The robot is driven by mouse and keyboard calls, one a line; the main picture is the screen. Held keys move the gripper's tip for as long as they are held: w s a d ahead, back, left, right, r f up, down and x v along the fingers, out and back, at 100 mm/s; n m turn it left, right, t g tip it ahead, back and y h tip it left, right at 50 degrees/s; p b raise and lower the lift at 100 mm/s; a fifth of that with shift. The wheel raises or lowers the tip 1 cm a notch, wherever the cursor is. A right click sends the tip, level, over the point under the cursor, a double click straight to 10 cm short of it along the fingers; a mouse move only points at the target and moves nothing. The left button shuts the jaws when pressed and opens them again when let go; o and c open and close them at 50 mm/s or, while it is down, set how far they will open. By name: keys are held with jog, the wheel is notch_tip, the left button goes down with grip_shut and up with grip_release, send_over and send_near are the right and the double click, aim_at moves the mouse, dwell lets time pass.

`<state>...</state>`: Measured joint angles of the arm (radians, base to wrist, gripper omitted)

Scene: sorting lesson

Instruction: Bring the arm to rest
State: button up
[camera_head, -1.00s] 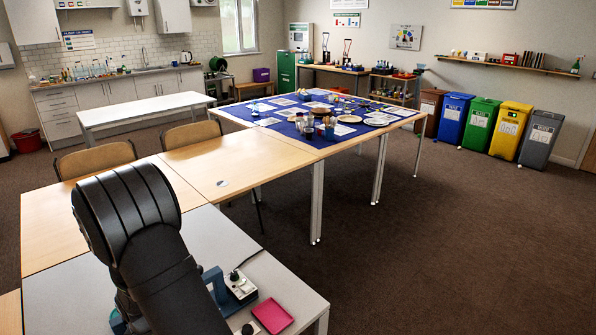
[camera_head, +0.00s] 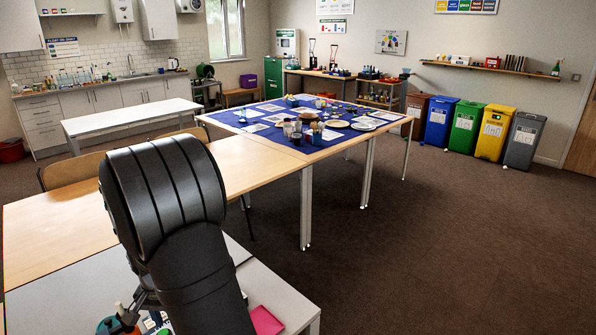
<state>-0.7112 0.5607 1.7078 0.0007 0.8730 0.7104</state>
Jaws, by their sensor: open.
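My black arm (camera_head: 165,190) rises large in the foreground over the near grey table (camera_head: 65,297). Its thick rounded upper part bends down toward the bottom edge of the picture. A small dark part of my gripper (camera_head: 146,297) seems to show at the arm's left side, low in the view. Most of it is hidden behind the arm, and I see nothing held in it.
A pink tray (camera_head: 265,320) lies on the grey table just right of the arm. Small coloured items show at the arm's lower left. Wooden tables (camera_head: 240,168) and a blue-covered table (camera_head: 250,125) stand beyond. Open carpet (camera_head: 440,240) lies to the right.

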notch_tip(320, 180, up, 12)
jog(key=w+a+n, duration=0.2)
jog(key=n, duration=0.2)
jog(key=shift+w+a, duration=0.15)
jog(key=shift+w, duration=0.1)
